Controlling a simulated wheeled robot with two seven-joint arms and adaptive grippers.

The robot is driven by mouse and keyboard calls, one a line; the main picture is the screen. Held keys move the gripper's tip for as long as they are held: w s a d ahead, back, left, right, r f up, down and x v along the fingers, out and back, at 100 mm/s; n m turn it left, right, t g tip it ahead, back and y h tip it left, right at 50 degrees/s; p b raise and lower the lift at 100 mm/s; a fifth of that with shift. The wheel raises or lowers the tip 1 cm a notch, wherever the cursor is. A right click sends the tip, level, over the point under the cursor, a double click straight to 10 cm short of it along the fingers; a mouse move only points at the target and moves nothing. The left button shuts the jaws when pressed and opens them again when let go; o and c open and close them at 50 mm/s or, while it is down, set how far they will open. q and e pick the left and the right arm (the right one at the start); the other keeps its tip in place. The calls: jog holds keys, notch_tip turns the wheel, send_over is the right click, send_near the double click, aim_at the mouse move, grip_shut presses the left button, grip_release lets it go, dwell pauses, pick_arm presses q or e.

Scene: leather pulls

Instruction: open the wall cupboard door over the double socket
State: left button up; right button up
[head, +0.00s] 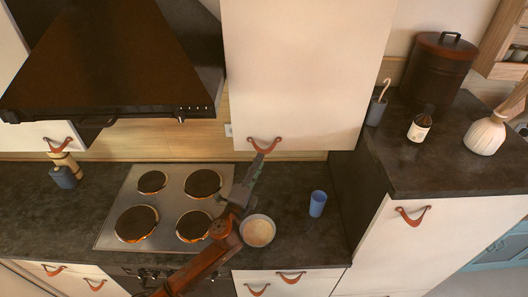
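The white wall cupboard door (305,70) hangs at top centre, right of the hood, and looks closed. A brown leather pull (264,145) is fixed at its lower edge. A small pale socket plate (229,130) shows on the wood backsplash just left of the door's lower corner; the rest of it is hidden. My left gripper (260,160) points up at the pull, its tips at or just below it. I cannot tell whether it touches the pull or how far its fingers are apart. My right gripper is out of view.
A bowl (258,230) and a blue cup (317,204) stand on the counter close to my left arm. The hob (165,205) lies left, under the dark hood (110,60). A higher counter (440,150) at right holds a canister, bottle and vase.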

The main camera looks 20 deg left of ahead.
aim_at(264, 152)
pick_arm(q)
jog(key=x, duration=0.5)
jog(key=shift+w+p, duration=0.35)
jog(key=shift+w, duration=0.05)
jog(key=shift+c, duration=0.3)
grip_shut()
